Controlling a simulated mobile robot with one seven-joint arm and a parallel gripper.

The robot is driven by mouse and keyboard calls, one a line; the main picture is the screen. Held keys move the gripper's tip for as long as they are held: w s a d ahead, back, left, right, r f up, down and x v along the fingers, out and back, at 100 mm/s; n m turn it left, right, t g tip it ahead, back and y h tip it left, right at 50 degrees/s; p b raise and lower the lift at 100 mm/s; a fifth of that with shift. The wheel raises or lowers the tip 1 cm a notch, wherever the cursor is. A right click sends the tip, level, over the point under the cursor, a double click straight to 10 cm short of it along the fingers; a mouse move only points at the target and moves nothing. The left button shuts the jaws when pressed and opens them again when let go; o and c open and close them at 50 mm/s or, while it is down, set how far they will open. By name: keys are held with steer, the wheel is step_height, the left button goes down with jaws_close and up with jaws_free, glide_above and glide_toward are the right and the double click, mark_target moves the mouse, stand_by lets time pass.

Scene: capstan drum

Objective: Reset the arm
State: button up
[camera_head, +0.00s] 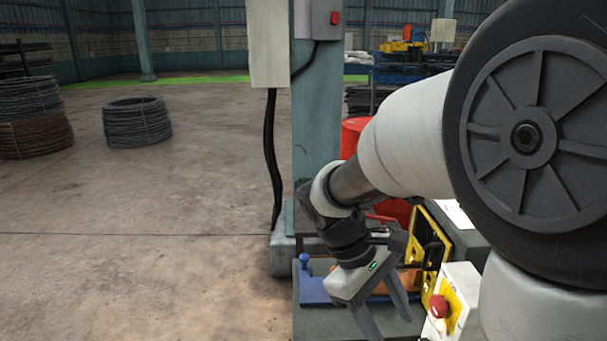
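My gripper (389,322) hangs low in the centre right of the view, pointing down and slightly right. Its two fingers are spread apart, and nothing shows between them. My arm reaches in from the right with its forearm sloping down to the left, and it covers much of the right side. The gripper is above or in front of a dark workbench (312,319) with a blue plate (313,291) on it. How far the fingertips are from the bench I cannot tell.
A green column (317,130) with a grey box (268,45) and cable stands left of my arm. A yellow-framed panel (431,228) and a control box with a red button (438,306) are close right of the gripper.

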steer(key=s+r+m+t+y+p, duration=0.2)
steer(key=s+r+m+t, duration=0.1)
steer(key=r, duration=0.4)
steer(key=s+r+m+t+y+p, duration=0.2)
steer(key=s+r+m+t+y, duration=0.1)
steer(key=r, duration=0.4)
steer(key=shift+s+a+r+m+t, duration=0.35)
steer(key=shift+s+m+t, duration=0.4)
steer(key=shift+m, duration=0.45)
